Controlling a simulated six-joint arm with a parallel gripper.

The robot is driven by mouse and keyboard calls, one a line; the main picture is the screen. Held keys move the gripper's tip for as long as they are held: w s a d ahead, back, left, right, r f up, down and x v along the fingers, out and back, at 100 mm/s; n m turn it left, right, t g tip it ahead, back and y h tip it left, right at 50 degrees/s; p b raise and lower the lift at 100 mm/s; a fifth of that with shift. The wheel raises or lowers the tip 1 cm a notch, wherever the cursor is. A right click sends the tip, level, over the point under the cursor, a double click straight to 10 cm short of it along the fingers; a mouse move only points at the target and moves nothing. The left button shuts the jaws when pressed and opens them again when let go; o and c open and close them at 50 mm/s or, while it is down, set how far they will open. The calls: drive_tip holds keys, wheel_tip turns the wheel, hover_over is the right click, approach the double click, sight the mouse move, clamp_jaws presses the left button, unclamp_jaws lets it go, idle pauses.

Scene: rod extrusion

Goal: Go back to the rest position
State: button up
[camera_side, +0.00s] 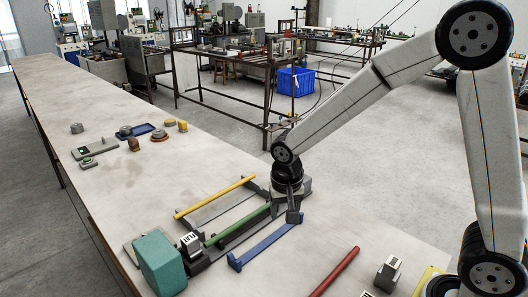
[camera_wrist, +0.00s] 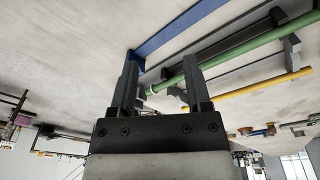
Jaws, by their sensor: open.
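My gripper (camera_wrist: 163,75) is open in the wrist view, its two dark fingers apart. The end of a green rod (camera_wrist: 245,44) shows between the fingers, and I cannot tell whether either finger touches it. In the side view my gripper (camera_side: 293,216) points down low over the table, at the right end of the dark fixture. The green rod (camera_side: 238,225) lies along that fixture. A yellow rod (camera_side: 215,196) lies behind it, and a blue bar with raised ends (camera_side: 266,246) lies in front. A red rod (camera_side: 335,272) lies apart at the front right.
A teal block (camera_side: 160,264) and a marked cube (camera_side: 190,245) stand at the fixture's left end. Another marked block (camera_side: 388,272) stands at the front right. The air above is clear.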

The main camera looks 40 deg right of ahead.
drive_tip(key=s+d+f+n+t+y, duration=0.1)
drive_tip(key=s+d+n, duration=0.1)
drive_tip(key=s+n, duration=0.5)
drive_tip(key=s, duration=0.3)
drive_tip(key=shift+s+f+t, duration=0.15)
drive_tip(key=shift+f+t, duration=0.05)
drive_tip(key=shift+t, duration=0.2)
drive_tip(key=shift+d, duration=0.1)
